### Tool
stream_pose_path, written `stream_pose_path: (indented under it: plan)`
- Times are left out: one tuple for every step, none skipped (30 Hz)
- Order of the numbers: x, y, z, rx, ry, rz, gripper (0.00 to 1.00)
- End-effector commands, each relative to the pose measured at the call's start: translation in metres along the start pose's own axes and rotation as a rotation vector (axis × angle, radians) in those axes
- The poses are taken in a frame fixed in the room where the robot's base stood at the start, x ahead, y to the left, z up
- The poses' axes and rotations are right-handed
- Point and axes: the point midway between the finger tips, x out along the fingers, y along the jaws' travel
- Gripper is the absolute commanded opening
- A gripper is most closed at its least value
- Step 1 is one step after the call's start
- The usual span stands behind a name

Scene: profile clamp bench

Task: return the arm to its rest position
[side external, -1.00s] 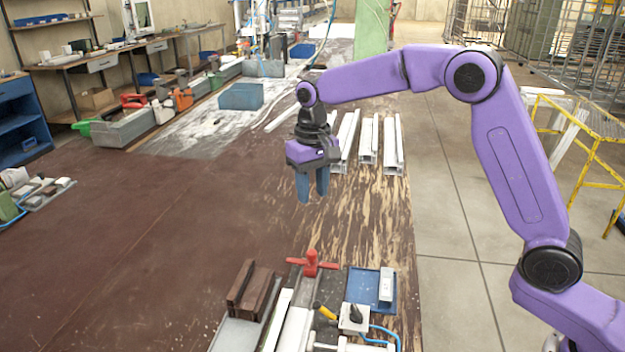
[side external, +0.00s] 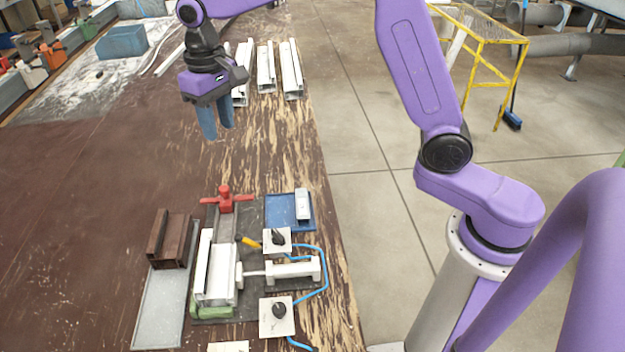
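My gripper (side external: 216,132) hangs in the air over the brown bench, fingers pointing down. Its two blue fingers stand a little apart and nothing shows between them. It is beyond the clamp fixture, on the far side of the red handle (side external: 226,199), and clear of it. My purple arm reaches in from the right. In the fixture, a white profile (side external: 207,270) lies beside a white clamp cylinder (side external: 293,271).
A brown block (side external: 170,238) sits on a grey plate (side external: 163,305) left of the fixture. A blue tray (side external: 279,210) holds a small white block (side external: 302,204). White profiles (side external: 291,70) lie behind my gripper.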

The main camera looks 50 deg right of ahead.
Motion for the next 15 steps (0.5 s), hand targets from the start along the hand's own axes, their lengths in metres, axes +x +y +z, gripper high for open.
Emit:
stream_pose_path:
  plan:
    - [-0.002, -0.002, 0.015, -0.041, 0.000, -0.001, 0.38]
    - [-0.003, -0.003, 0.023, -0.067, 0.002, -0.001, 0.38]
    - [-0.004, -0.005, 0.034, -0.101, 0.003, -0.002, 0.38]
    - [-0.004, -0.005, 0.042, -0.125, 0.003, -0.002, 0.38]
    - [-0.004, -0.006, 0.050, -0.150, 0.004, -0.002, 0.38]
    - [-0.005, -0.006, 0.062, -0.184, 0.005, -0.003, 0.38]
    - [-0.005, -0.006, 0.070, -0.208, 0.005, -0.004, 0.38]
    - [-0.005, -0.006, 0.079, -0.233, 0.006, -0.004, 0.38]
    - [-0.005, -0.006, 0.091, -0.267, 0.007, -0.005, 0.38]
    - [-0.005, -0.005, 0.100, -0.291, 0.007, -0.005, 0.38]
    - [-0.004, -0.004, 0.109, -0.315, 0.007, -0.005, 0.38]
    - [-0.004, -0.003, 0.122, -0.349, 0.008, -0.006, 0.38]
    - [-0.003, -0.002, 0.131, -0.375, 0.008, -0.006, 0.38]
    - [-0.003, -0.001, 0.140, -0.399, 0.010, -0.007, 0.38]
    - [-0.002, 0.002, 0.153, -0.432, 0.010, -0.007, 0.38]
